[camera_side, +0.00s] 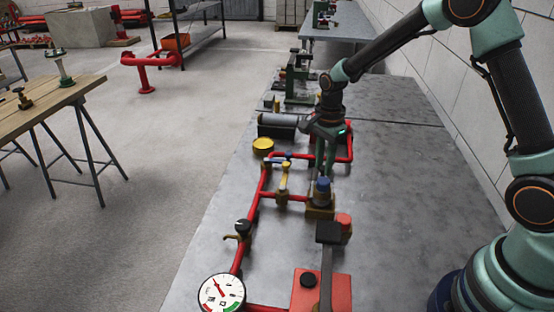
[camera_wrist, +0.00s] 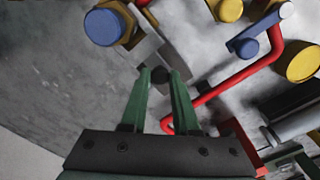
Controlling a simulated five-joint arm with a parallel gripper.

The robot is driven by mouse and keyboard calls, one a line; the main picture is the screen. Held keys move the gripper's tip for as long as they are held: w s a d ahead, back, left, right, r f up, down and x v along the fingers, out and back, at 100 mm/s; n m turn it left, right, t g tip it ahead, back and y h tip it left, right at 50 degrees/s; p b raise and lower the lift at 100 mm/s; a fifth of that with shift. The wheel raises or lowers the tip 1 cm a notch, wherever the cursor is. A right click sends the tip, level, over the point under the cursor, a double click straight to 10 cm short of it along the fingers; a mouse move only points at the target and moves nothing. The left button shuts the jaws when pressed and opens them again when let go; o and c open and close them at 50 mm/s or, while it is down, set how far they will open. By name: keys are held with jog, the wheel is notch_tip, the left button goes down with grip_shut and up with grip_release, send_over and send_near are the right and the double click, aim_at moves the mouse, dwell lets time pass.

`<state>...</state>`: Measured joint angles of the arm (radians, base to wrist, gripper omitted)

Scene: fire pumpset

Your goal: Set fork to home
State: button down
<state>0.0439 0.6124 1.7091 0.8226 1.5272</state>
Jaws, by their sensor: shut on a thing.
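My gripper (camera_wrist: 161,76) is shut on a small dark round knob, with one green finger on each side of it. The knob appears to belong to the fork, a grey metal piece (camera_wrist: 165,42) just beyond the fingertips in the wrist view. Its outline is partly hidden, and I cannot tell its exact angle. In the side view my gripper (camera_side: 321,172) points down over the pumpset, close behind the blue-capped brass fitting (camera_side: 321,195). The fingers and arm mostly hide the fork there. The blue cap also shows in the wrist view (camera_wrist: 102,26), left of the fingers.
Red pipe (camera_side: 253,210) runs along the bench, with a gauge (camera_side: 221,293) at the front and a yellow-handled valve (camera_side: 284,170) left of my gripper. A yellow cap (camera_side: 263,144) and dark cylinder (camera_side: 278,124) stand behind. The bench's right side (camera_side: 400,180) is clear.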

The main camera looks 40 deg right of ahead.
jog(key=shift+s+a, duration=0.6)
jog(key=shift+a, duration=0.05)
jog(key=c, duration=0.7)
grip_release()
jog(key=shift+o, duration=0.2)
jog(key=shift+r, duration=0.15)
jog(key=shift+w+r, duration=0.1)
jog(key=shift+r, duration=0.3)
notch_tip(320, 180, up, 11)
